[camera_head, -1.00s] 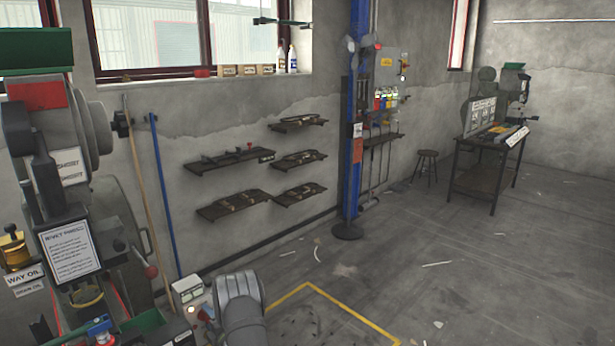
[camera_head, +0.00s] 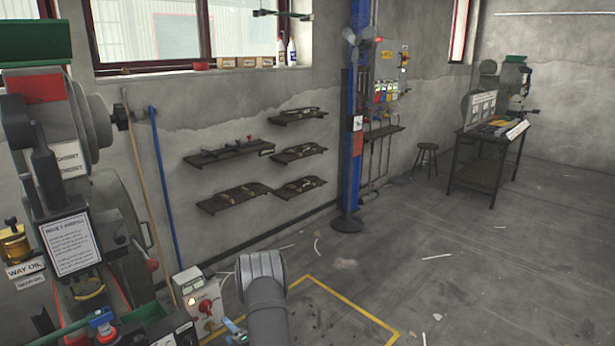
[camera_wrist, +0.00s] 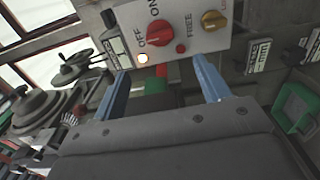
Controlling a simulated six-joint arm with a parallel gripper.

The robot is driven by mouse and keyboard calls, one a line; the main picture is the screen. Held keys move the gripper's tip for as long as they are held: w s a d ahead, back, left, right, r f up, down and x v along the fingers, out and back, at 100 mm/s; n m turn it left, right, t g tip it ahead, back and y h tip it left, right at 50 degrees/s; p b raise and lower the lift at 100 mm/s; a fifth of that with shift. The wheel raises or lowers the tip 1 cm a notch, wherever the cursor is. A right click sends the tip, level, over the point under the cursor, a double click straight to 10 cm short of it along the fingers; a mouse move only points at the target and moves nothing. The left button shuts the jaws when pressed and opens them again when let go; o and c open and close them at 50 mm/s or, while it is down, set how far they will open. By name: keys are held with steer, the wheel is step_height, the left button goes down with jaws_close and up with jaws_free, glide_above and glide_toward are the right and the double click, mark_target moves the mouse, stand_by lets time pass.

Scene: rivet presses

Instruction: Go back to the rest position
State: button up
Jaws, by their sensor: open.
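My gripper (camera_wrist: 163,84) shows in the wrist view with its two blue fingers apart and nothing held between them. A pale control box (camera_wrist: 185,28) lies just beyond the fingertips. It has a red knob (camera_wrist: 159,27) between ON and OFF marks, a glowing lamp (camera_wrist: 143,58) and a gold knob (camera_wrist: 213,20). I see no clear contact between fingers and box. In the head view, the box (camera_head: 203,303) stands at the lower left, beside my grey arm. A blue gripper part shows at its lower right; the rest is hidden or out of frame.
A rivet press (camera_head: 75,170) with a notice board stands close at the left. A green bin (camera_wrist: 296,107) lies at the right of the wrist view. Wall shelves (camera_head: 235,150), a blue post (camera_head: 352,130) and a work table (camera_head: 480,172) are farther off. The floor right of my arm is open.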

mark_target(209, 310)
steer(key=v, duration=0.5)
steer(key=x, duration=1.7)
steer(key=shift+w+a, duration=0.2)
steer(key=shift+w, duration=0.05)
steer(key=m, duration=1.3)
steer(key=shift+s+m, duration=0.1)
steer(key=shift+m, duration=2)
